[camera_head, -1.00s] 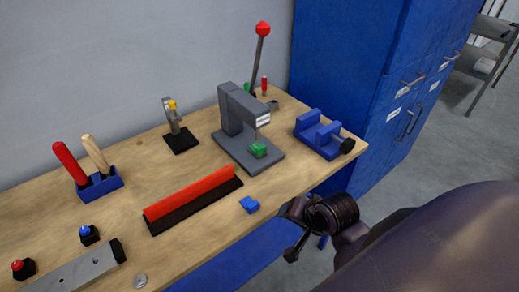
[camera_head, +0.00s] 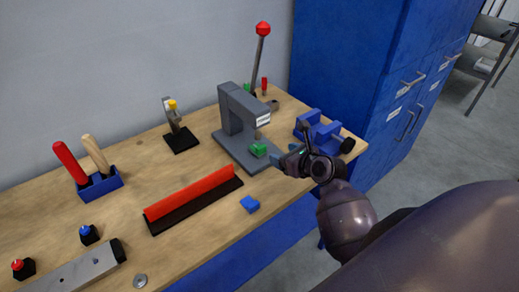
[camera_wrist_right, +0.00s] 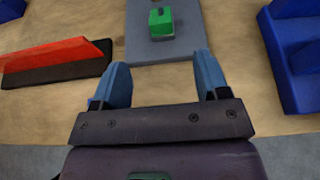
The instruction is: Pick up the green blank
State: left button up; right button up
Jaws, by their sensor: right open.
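The green blank (camera_head: 258,150) sits on the base of the grey arbor press (camera_head: 240,125), under its ram. In the right wrist view the green blank (camera_wrist_right: 161,22) lies ahead of the fingers, between their lines, on the grey press base (camera_wrist_right: 182,40). My right gripper (camera_head: 281,158) is open and empty, just right of the blank and apart from it. Its two blue fingers (camera_wrist_right: 164,78) show spread in the right wrist view. My left gripper is not in view.
A blue vise (camera_head: 318,135) stands right of the press, close to my right arm. A blue block (camera_head: 250,204) lies near the table's front edge. A red bar on a dark base (camera_head: 193,197) lies left of the press. A tall blue cabinet (camera_head: 375,70) stands behind.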

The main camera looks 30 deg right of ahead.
aim_at(261, 147)
jog(key=x, duration=0.5)
jog(key=shift+w+d, duration=0.1)
jog(key=shift+b+x, duration=0.35)
jog(key=shift+x, duration=2.45)
jog(key=shift+f, duration=0.15)
jog(key=shift+c, duration=0.3)
jog(key=c, duration=1)
